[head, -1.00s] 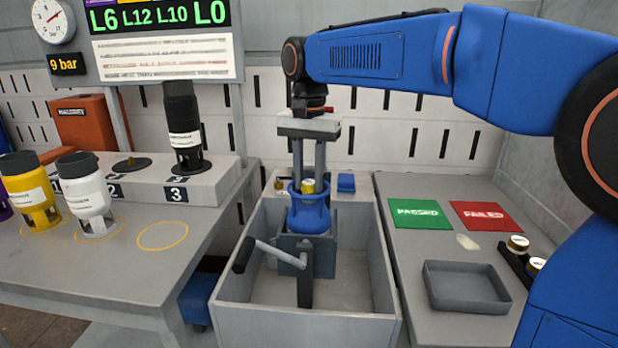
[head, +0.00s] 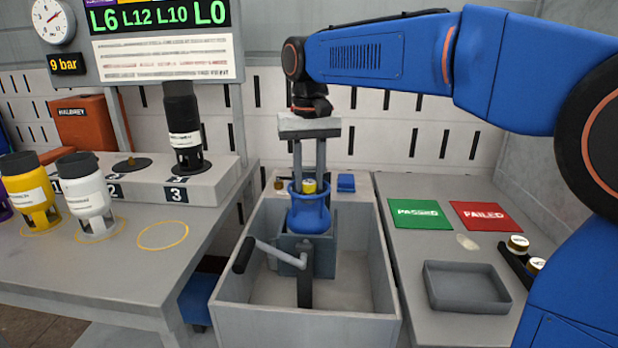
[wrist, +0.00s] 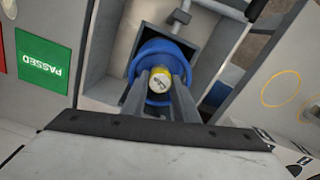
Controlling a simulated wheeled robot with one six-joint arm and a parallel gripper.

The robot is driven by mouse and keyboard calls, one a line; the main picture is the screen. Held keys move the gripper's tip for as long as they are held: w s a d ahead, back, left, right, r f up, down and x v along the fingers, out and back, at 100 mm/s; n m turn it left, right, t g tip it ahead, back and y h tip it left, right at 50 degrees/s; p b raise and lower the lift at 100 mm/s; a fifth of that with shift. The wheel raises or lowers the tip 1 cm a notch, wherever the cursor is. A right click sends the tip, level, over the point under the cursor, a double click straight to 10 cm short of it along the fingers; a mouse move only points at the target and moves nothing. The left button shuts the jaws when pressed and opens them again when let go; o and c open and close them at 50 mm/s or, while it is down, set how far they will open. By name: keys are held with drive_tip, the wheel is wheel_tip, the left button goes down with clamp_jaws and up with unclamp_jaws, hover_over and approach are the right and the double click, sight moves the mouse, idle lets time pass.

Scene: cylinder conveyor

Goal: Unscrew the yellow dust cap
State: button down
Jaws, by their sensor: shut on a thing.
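The yellow dust cap (head: 309,186) sits at the top of a blue cylinder (head: 310,217), inside its blue collar. The cylinder stands upright in a grey vise (head: 322,257) in a grey open box. My gripper (head: 309,186) points straight down from above, its two fingers on either side of the cap and shut on it. In the wrist view, the cap (wrist: 160,78) shows between the fingertips, within the blue collar (wrist: 172,48). The lower part of the cap is hidden by the collar in the head view.
The vise's crank handle (head: 243,255) sticks out to the front left. The box walls (head: 305,325) surround the vise. A green PASSED mat (head: 418,213), a red FAILED mat (head: 482,215) and an empty dark tray (head: 465,307) are on the right. White (head: 88,200) and yellow (head: 30,195) cylinders stand left.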

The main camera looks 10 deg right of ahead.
drive_tip(key=n, duration=0.6)
idle(0.3)
drive_tip(key=c, duration=1.5)
unclamp_jaws()
drive_tip(key=shift+r, duration=0.15)
